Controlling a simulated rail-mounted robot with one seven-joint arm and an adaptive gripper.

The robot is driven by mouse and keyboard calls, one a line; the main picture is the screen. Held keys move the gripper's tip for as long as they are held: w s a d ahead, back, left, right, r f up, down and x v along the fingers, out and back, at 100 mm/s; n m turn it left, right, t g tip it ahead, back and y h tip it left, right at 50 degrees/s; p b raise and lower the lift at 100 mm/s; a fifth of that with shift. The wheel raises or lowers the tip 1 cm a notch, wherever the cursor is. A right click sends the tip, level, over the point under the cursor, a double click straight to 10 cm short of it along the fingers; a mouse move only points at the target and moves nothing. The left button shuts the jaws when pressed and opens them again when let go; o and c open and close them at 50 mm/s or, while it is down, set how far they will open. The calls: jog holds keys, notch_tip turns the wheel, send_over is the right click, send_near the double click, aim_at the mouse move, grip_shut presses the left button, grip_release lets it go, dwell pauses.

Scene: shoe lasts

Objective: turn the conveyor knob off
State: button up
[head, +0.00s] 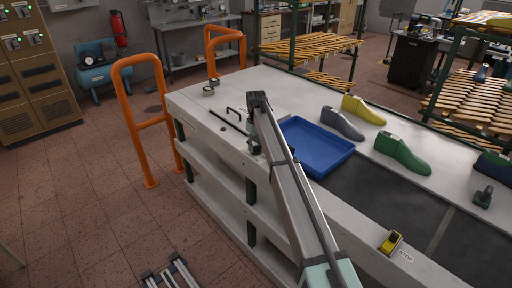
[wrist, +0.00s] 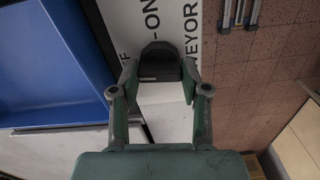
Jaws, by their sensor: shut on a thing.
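The conveyor knob (wrist: 160,62) is a dark, rounded block on a white panel with black lettering, seen in the wrist view. The label (wrist: 192,35) beside it shows "-ON" and part of "CONVEYOR"; the rest is covered. My gripper (wrist: 159,72) has its two green-grey fingers on either side of the knob and is shut on it. Which way the knob points is unclear. In the head view my gripper (head: 254,147) is low at the left edge of the light workbench (head: 205,103), and the knob is hidden behind it.
A blue tray (head: 318,170) lies just right of my gripper. Grey (head: 342,123), yellow (head: 363,109) and green (head: 402,152) shoe lasts stand beyond it. A yellow stop switch (head: 390,242) sits nearer on the bench. Orange rails (head: 127,95) stand on the floor at left.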

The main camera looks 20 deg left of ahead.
aim_at(256, 146)
jog(key=shift+f+n, duration=0.1)
jog(key=shift+n, duration=0.5)
jog(key=o, duration=1.1)
jog(key=shift+o, duration=0.2)
notch_tip(256, 146, up, 12)
